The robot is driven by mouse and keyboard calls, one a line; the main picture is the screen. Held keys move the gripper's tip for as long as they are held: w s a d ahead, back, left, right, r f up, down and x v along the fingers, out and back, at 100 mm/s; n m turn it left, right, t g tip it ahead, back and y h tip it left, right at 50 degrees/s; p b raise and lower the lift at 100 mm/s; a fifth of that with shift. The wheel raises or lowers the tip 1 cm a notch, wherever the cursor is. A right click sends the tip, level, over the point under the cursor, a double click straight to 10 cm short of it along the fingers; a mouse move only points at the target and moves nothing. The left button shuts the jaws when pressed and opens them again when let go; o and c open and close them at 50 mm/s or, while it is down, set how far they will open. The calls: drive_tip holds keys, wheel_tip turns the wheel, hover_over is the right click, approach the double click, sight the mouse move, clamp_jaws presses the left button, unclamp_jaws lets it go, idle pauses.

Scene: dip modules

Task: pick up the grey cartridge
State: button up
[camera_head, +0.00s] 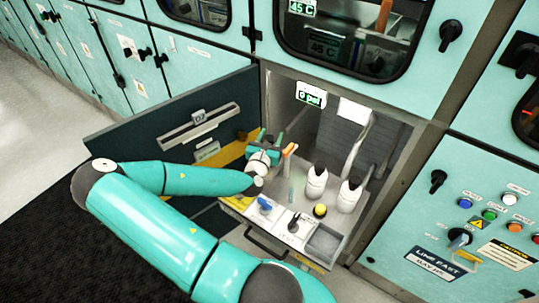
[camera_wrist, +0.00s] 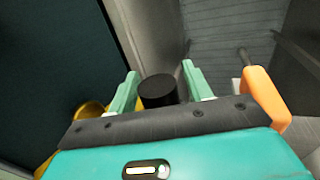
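My gripper (camera_wrist: 160,78) shows teal fingers standing apart in the wrist view, with a dark round-topped cylinder (camera_wrist: 158,90) between them. A narrow gap shows at its right side; contact at the left is unclear. I cannot tell if this cylinder is the grey cartridge. In the head view my gripper (camera_head: 266,138) is inside the open bay, at its left side near the open door, and hides what lies beyond it. Two pale bottle-like containers with black tops, a left one (camera_head: 316,185) and a right one (camera_head: 349,197), stand upright to its right.
An orange piece (camera_wrist: 266,95) is close right of the fingers. The open dark door (camera_head: 170,128) bounds the left. A yellow knob (camera_head: 320,211), a blue switch (camera_head: 265,205) and a grey recessed tray (camera_head: 323,243) are at the bay's front. A hose (camera_head: 357,145) hangs at the back.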

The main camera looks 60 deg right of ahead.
clamp_jaws()
